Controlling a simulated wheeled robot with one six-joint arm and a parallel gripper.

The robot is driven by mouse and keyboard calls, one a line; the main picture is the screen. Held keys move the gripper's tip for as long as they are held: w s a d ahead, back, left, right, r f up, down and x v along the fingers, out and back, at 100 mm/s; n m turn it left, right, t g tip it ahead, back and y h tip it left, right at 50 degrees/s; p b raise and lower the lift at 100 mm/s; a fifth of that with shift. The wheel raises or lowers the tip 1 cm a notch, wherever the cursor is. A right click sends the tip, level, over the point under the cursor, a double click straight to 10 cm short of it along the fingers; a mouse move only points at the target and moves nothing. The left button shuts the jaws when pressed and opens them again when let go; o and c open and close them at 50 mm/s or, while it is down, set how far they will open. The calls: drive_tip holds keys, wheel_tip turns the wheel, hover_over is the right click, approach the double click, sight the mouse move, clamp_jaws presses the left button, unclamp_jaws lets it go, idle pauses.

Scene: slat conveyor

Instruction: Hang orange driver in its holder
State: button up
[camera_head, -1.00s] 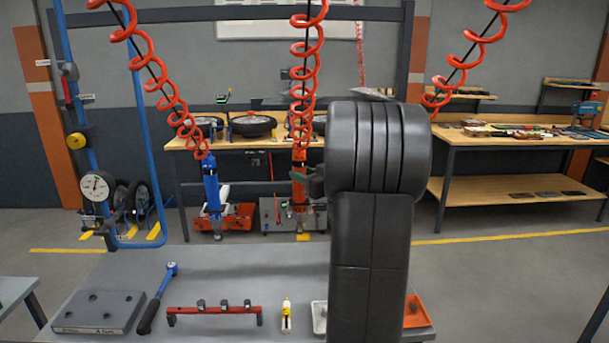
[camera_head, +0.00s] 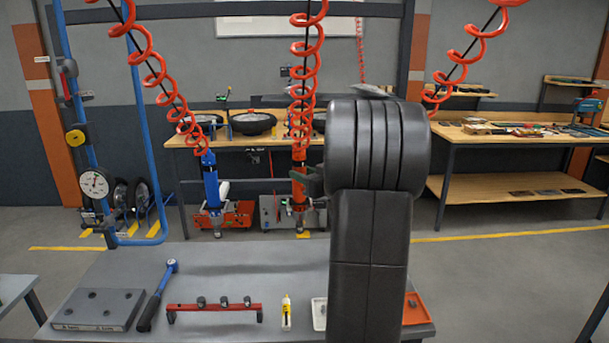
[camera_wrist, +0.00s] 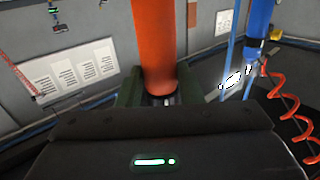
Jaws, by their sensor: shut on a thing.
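The orange driver (camera_head: 299,187) hangs upright at the lower end of a red coiled hose (camera_head: 303,90) in the head view. My gripper (camera_wrist: 160,92) is shut on it, with one dark green finger on each side of its lower part in the wrist view. The orange body (camera_wrist: 154,40) fills the top middle there. In the head view, my dark arm hides most of the gripper. A blue driver (camera_head: 211,185) hangs from another coiled hose to the left, apart from my gripper. I cannot make out the orange driver's holder; it may be hidden behind my arm.
A grey worktop (camera_head: 225,270) lies in front, carrying a grey block (camera_head: 98,308), a blue-headed wrench (camera_head: 158,295), a red rail (camera_head: 214,307) and an orange tray (camera_head: 415,310). A blue tube stand with a gauge (camera_head: 94,184) rises at left. Benches stand behind.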

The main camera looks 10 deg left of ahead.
drive_tip(key=shift+f, duration=0.25)
drive_tip(key=o, duration=1.1)
drive_tip(key=shift+o, duration=0.2)
drive_tip(key=shift+f, duration=0.1)
drive_tip(key=shift+d, duration=0.1)
drive_tip(key=b+v, duration=0.2)
drive_tip(key=v, duration=1.1)
drive_tip(key=shift+s+d+b, duration=0.15)
drive_tip(key=shift+d+b, duration=0.2)
drive_tip(key=shift+b, duration=0.05)
drive_tip(key=p+x, duration=0.2)
drive_tip(key=x, duration=1.1)
drive_tip(key=shift+a, duration=0.4)
drive_tip(key=shift+r+p, duration=0.2)
drive_tip(key=shift+p, duration=0.1)
